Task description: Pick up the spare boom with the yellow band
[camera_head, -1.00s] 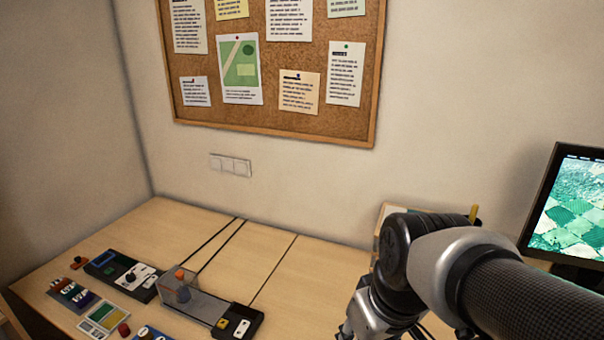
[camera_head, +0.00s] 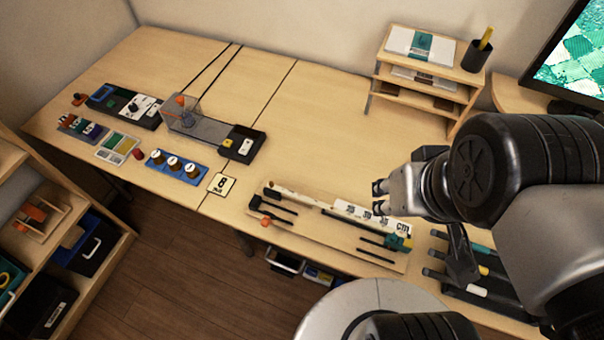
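Several dark booms lie side by side on the front right of the desk, partly hidden behind my arm. The one with the yellow band (camera_head: 484,270) is in the middle. A boom with a white band (camera_head: 476,290) lies in front of it, and one with a teal band (camera_head: 482,249) lies behind. My gripper (camera_head: 380,197) is above the desk, left of the booms and over the wooden board with the white tube. Its two dark fingertips are apart with nothing seen between them. The right ends of the booms are hidden by my arm.
A wooden board (camera_head: 330,232) with a long white tube (camera_head: 360,213) and dark tools lies left of the booms. A small shelf (camera_head: 425,75) and a monitor (camera_head: 575,60) stand at the back. Control boxes (camera_head: 200,130) fill the left. The desk's middle is clear.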

